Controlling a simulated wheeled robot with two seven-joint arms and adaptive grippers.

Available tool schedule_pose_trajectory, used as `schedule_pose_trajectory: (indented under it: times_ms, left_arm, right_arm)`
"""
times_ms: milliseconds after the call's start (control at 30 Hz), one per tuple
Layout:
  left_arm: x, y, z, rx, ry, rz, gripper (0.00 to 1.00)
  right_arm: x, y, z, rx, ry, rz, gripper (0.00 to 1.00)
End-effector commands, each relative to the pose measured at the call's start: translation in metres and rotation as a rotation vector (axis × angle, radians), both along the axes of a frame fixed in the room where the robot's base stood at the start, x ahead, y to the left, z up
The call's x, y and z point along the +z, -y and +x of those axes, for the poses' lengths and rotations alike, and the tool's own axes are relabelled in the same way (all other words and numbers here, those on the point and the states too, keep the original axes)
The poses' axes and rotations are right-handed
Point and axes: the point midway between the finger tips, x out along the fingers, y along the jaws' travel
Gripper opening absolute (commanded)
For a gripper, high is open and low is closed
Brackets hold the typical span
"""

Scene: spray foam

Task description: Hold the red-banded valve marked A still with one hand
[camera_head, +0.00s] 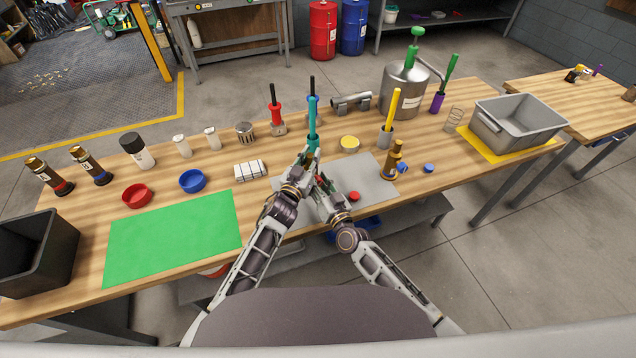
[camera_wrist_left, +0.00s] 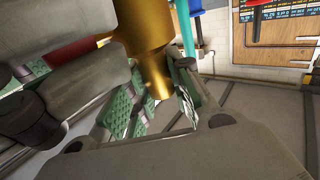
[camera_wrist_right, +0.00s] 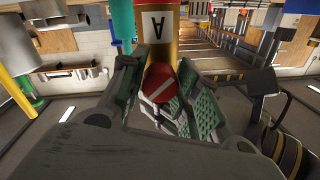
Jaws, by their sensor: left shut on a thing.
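The valve marked A shows in the right wrist view as a brass body (camera_wrist_right: 188,42) with a white label bearing an upside-down A and a red end (camera_wrist_right: 160,82) towards the camera. In the left wrist view its brass body (camera_wrist_left: 142,25) narrows between the green pads of my left gripper (camera_wrist_left: 155,105), which is shut on it. My left gripper (camera_head: 306,163) and right gripper (camera_head: 322,182) are close together in the head view and mostly hide the valve. My right gripper (camera_wrist_right: 160,100) has its padded fingers apart around the red end; contact is unclear.
A teal tube (camera_head: 313,132) stands just behind the grippers. A grey mat (camera_head: 375,175) lies beneath, with a red cap (camera_head: 354,196) on it. Another brass valve (camera_head: 394,162) stands to the right. A green mat (camera_head: 170,235) gives free room at left.

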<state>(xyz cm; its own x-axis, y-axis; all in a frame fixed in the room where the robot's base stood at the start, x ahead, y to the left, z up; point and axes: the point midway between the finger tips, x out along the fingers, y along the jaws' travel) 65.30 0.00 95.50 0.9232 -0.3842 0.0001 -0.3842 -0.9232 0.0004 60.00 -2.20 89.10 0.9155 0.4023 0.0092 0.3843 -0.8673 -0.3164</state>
Motion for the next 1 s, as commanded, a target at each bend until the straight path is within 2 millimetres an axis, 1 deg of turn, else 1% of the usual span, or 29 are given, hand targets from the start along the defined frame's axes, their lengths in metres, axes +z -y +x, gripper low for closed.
schedule_pose_trajectory:
  times_ms: [33, 133, 600, 1000]
  left_arm:
    - [-0.0005, -0.0005, 0.0001, 0.001, -0.001, 0.000, 0.00]
    - [-0.0006, -0.0004, 0.0001, 0.001, -0.001, 0.000, 0.00]
    - [-0.0005, -0.0003, 0.0000, 0.001, -0.001, 0.000, 0.00]
    - [-0.0005, -0.0002, 0.0000, 0.000, -0.001, 0.000, 0.00]
  right_arm:
    - [-0.0003, 0.0000, -0.0001, 0.000, -0.001, 0.000, 0.41]
    - [-0.0003, 0.0000, -0.0001, 0.000, 0.000, 0.000, 0.53]
    - [-0.0001, -0.0002, -0.0001, 0.001, 0.006, -0.015, 0.53]
    - [-0.0001, 0.0000, 0.0000, 0.001, 0.056, -0.137, 0.53]
